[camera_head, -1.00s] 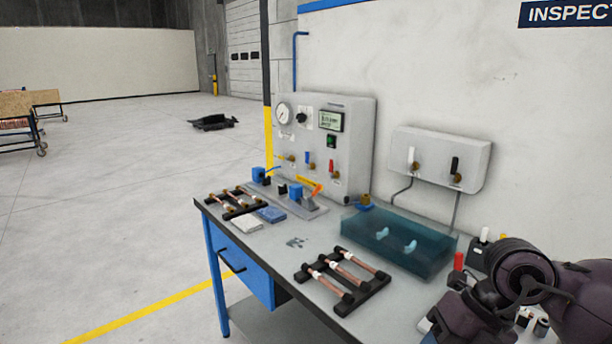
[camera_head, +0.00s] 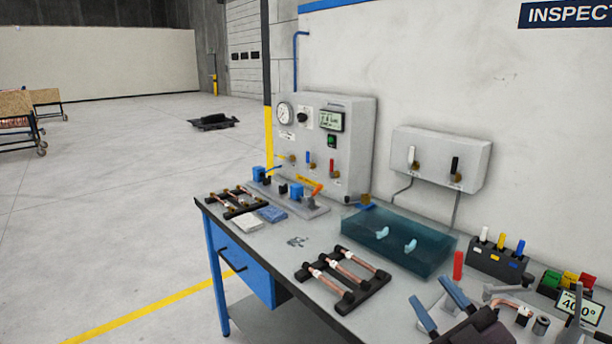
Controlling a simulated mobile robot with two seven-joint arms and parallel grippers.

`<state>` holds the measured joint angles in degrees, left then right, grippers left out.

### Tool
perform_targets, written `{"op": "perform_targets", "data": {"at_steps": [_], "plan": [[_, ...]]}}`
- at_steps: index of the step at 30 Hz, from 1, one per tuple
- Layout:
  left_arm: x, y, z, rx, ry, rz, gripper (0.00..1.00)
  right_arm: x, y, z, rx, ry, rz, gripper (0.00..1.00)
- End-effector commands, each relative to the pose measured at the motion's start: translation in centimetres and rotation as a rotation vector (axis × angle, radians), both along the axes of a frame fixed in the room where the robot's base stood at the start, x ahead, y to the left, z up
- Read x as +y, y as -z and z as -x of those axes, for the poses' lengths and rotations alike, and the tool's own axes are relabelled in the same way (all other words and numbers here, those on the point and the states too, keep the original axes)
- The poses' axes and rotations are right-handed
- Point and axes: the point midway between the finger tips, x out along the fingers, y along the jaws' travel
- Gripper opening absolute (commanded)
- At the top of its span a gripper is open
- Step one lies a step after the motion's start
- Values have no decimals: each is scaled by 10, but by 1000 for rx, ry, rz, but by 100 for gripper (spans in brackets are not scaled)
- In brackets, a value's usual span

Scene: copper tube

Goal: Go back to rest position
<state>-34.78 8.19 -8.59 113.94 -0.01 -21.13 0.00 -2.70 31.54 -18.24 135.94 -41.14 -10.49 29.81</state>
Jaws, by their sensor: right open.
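My right gripper (camera_head: 428,291) is at the bottom right in the head view, low over the front right of the workbench. Its two blue-grey fingers are spread, with nothing between them. The near black rack (camera_head: 372,301) with copper tubes (camera_head: 352,266) lies to the left of the fingers and apart from them. My left gripper is not in view.
A translucent teal tank (camera_head: 388,243) stands behind the near rack. A second rack of tubes (camera_head: 237,203) lies at the bench's far left. A test panel (camera_head: 355,150) stands at the back. A display reading 400° (camera_head: 580,309) and colored tools (camera_head: 500,250) crowd the right.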

Motion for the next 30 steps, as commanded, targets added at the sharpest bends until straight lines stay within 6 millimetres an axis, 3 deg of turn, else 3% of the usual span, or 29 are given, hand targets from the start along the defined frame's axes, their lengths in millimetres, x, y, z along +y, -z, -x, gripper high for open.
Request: {"op": "perform_targets", "data": {"at_steps": [7,12,18,24,30], "plan": [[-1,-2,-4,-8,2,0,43,-66,78,6,417,376,-175,41],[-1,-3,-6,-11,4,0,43,-98,146,39,759,575,-233,41],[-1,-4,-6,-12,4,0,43,-111,211,97,1148,704,-257,41],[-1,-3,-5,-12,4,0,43,-109,242,141,1390,740,-255,41],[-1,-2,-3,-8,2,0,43,-104,260,175,1567,744,-249,41]]}}
